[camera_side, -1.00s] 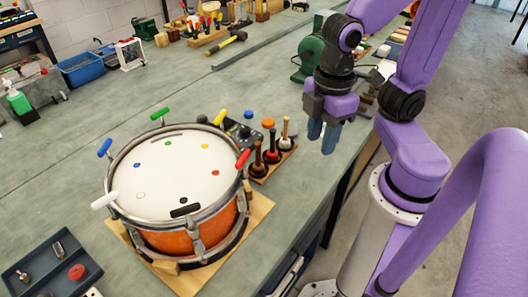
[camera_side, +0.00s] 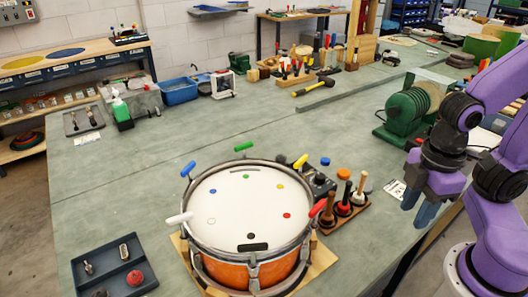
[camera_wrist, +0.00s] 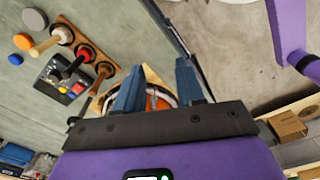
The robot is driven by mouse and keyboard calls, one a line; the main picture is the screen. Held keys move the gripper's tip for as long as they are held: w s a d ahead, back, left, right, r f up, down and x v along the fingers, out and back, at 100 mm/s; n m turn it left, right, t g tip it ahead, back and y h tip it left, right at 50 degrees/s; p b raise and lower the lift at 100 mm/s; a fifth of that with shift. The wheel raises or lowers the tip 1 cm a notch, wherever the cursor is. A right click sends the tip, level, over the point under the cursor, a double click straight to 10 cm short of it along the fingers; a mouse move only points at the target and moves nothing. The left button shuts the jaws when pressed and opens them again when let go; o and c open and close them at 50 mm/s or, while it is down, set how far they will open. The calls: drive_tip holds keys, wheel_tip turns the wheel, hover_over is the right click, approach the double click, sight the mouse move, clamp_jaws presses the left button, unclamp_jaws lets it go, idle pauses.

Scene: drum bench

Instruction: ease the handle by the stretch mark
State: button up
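The drum (camera_side: 250,278) has an orange shell and a white head (camera_side: 230,222). Coloured handles stand around its rim: white (camera_side: 180,218), blue (camera_side: 188,168), green (camera_side: 243,146), yellow (camera_side: 300,162) and red (camera_side: 318,207). Coloured dots lie on the head near them. A broad dark mark (camera_side: 252,247) lies near the front rim and a thin one (camera_side: 245,168) near the back; which is the stretch mark I cannot tell. My gripper (camera_side: 417,207) is open and empty, right of the drum, apart from every handle. Between its fingers (camera_wrist: 158,88) the wrist view shows part of the drum (camera_wrist: 158,103).
A stand with several wooden-handled tools (camera_side: 343,211) and a dark box with buttons (camera_side: 318,185) stand between drum and gripper. A dark tray (camera_side: 118,257) lies front left. A green machine (camera_side: 405,115) stands behind my gripper. The bench left of the drum is mostly clear.

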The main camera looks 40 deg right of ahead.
drive_tip(key=o, duration=0.8)
drive_tip(key=w+a+r+m, duration=0.3)
drive_tip(key=w+a+r, duration=0.2)
drive_tip(key=w+a, duration=0.2)
drive_tip(key=w, duration=0.2)
drive_tip(key=shift+w+a+r, duration=0.3)
drive_tip(key=shift+a+r, duration=0.1)
wheel_tip(320, 180, up, 12)
drive_tip(key=m, duration=1)
hover_over(244, 144)
wheel_tip(244, 144, down, 18)
drive_tip(key=shift+r, duration=0.1)
drive_tip(key=c, duration=1)
